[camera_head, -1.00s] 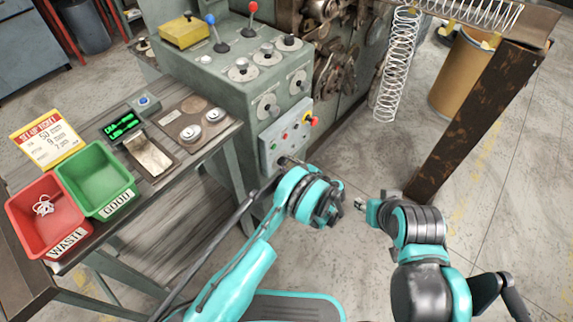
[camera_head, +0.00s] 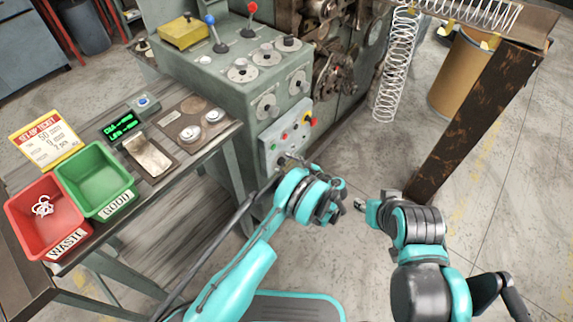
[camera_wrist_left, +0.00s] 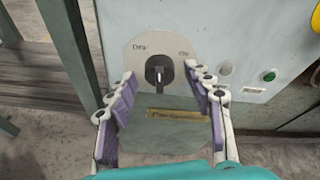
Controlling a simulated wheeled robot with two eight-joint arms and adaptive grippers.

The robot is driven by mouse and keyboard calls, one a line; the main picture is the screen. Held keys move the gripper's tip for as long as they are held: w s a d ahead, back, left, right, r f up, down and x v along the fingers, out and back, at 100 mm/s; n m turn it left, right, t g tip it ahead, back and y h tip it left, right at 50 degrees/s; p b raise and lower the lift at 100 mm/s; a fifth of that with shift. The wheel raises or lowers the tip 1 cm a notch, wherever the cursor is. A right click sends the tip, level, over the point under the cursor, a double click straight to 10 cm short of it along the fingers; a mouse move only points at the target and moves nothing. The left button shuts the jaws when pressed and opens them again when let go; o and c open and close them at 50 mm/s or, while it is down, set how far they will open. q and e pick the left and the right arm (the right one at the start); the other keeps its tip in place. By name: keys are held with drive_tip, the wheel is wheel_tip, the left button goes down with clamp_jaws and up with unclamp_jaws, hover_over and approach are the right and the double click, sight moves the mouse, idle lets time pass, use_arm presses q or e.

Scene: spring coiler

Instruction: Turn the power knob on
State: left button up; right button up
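The power knob (camera_wrist_left: 158,72) is black with a pale pointer mark, on a round plate lettered OFF at left and ON at right. Its mark looks roughly upright in the left wrist view. My left gripper (camera_wrist_left: 159,78) is open, with one finger on each side of the knob; contact cannot be told. In the head view, my left gripper (camera_head: 298,161) is at the lower part of the grey control panel (camera_head: 272,143), and the knob is mostly hidden there. My right gripper (camera_head: 361,204) is low, to the right and away from the panel; its opening is unclear.
A yellow-backed red button (camera_head: 311,120) is above. A bench with green bin (camera_head: 97,180) and red bin (camera_head: 45,215) stands left. A rusty post (camera_head: 470,125) stands right.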

use_arm(q)
drive_tip(key=shift+d, duration=0.1)
drive_tip(key=v, duration=0.7)
drive_tip(key=shift+s+r, duration=0.1)
drive_tip(key=shift+r, duration=0.05)
